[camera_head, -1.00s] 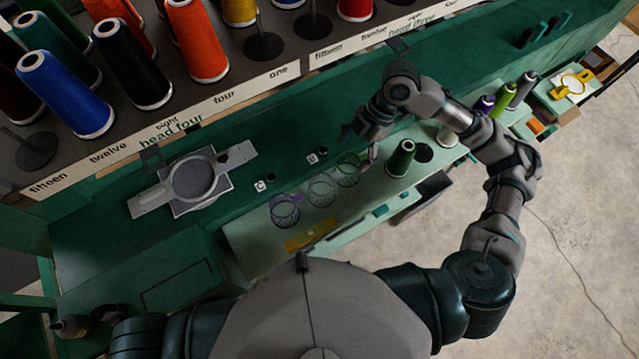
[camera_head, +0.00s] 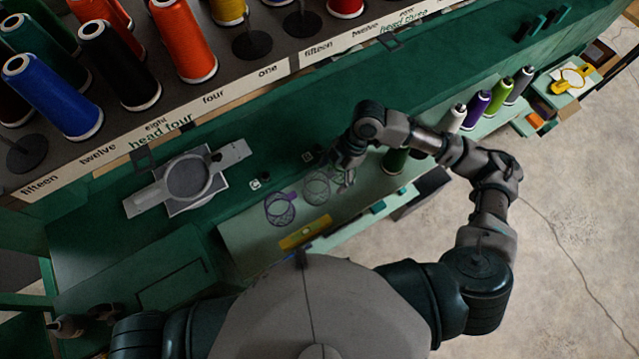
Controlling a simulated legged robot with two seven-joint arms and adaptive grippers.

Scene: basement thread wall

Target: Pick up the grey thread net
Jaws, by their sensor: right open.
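The grey thread net (camera_head: 316,188) is a round mesh on the pale green mat, between a purple net (camera_head: 279,210) at its lower left and a green net at its upper right. My right gripper (camera_head: 346,180) reaches down just to the right of the grey net, over the place of the green net, which it mostly hides. The gripper is open, with nothing visible between its fingers. Whether its fingers touch any net cannot be told.
White, purple, green and grey spools stand farther right. A grey embroidery hoop (camera_head: 188,180) lies left on the bench. A yellow item (camera_head: 305,232) lies at the mat's front. Large spools fill the upper-left rack.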

